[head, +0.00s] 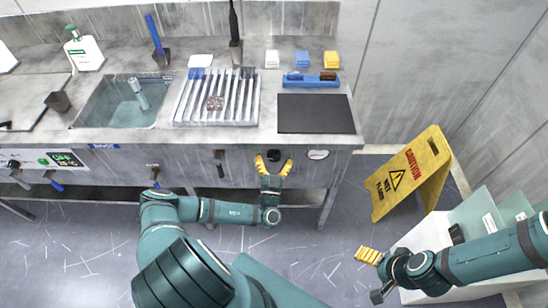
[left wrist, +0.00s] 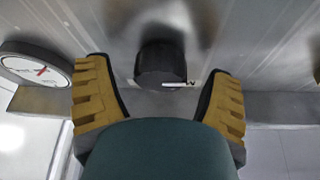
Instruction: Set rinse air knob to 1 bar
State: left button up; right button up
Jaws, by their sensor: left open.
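A dark round knob (head: 273,155) sticks out of the front panel under the bench, and it also shows in the left wrist view (left wrist: 161,65). I take it to be the rinse air knob; a small white mark shows at its lower edge. My left gripper (head: 273,164) is open, with its yellow fingers on either side of the knob; gaps show between knob and fingers. A round white pressure gauge (head: 318,154) sits right of the knob in the head view, and on the left in the left wrist view (left wrist: 35,65). Its reading is not legible. My right gripper (head: 369,256) is away from the bench at the lower right.
Several valve handles (head: 219,163) line the front panel to the left. A sink (head: 125,102), a slotted rack (head: 215,120) and a dark mat (head: 316,128) are on the bench top. A yellow caution sign (head: 410,172) stands on the floor at right.

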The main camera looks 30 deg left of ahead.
pick_arm(q)
jog(key=shift+w+a+r, duration=0.1)
jog(key=shift+w+r, duration=0.05)
jog(key=shift+w, duration=0.05)
jog(key=c, duration=1.2)
jog(key=shift+m, duration=0.3)
